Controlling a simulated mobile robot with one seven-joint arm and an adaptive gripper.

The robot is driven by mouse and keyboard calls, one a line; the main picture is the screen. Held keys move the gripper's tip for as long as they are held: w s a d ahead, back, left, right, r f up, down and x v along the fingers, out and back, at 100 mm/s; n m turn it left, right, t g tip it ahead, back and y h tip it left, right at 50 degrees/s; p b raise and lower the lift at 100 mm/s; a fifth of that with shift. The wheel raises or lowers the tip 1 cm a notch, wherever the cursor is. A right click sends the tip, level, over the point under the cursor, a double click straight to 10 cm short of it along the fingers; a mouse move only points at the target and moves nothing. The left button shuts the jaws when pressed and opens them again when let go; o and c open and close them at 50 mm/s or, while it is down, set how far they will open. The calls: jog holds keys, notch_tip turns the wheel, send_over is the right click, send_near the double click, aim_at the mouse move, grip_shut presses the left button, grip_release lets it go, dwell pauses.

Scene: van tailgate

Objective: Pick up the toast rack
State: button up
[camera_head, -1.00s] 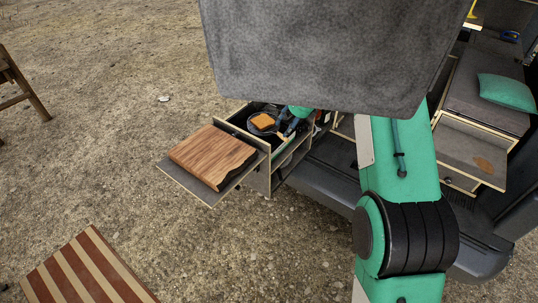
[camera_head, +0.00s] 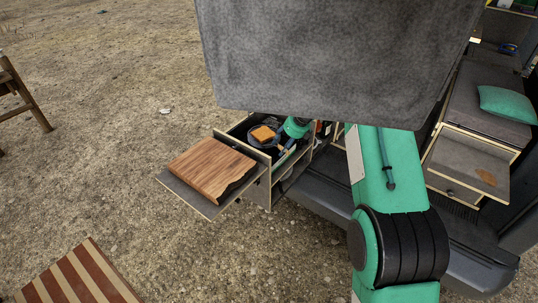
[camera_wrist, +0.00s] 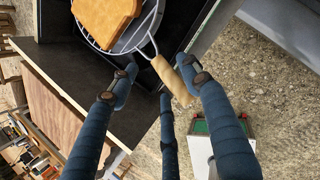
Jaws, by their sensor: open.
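The toast rack is a round wire rack with a short pale wooden handle (camera_wrist: 173,80). It lies at the top of the wrist view, with a slice of toast (camera_wrist: 104,18) on it. In the head view the toast (camera_head: 263,133) and the dark round shape under it show inside the open drawer. My gripper (camera_wrist: 158,76) is open, with blue jointed fingers. Its fingertips are spread around the handle, one on each side and a third below. Contact with the handle cannot be told. In the head view my gripper (camera_head: 284,146) is small and partly hidden by my arm.
A wooden cutting board (camera_head: 212,167) lies on a shelf at the drawer's front. The drawer's walls (camera_head: 258,157) stand close around the rack. A grey hanging panel (camera_head: 335,55) covers the upper middle of the head view. A striped table (camera_head: 80,278) stands at the lower left.

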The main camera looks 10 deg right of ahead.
jog(key=shift+w+a+f, duration=0.15)
jog(key=shift+f, duration=0.25)
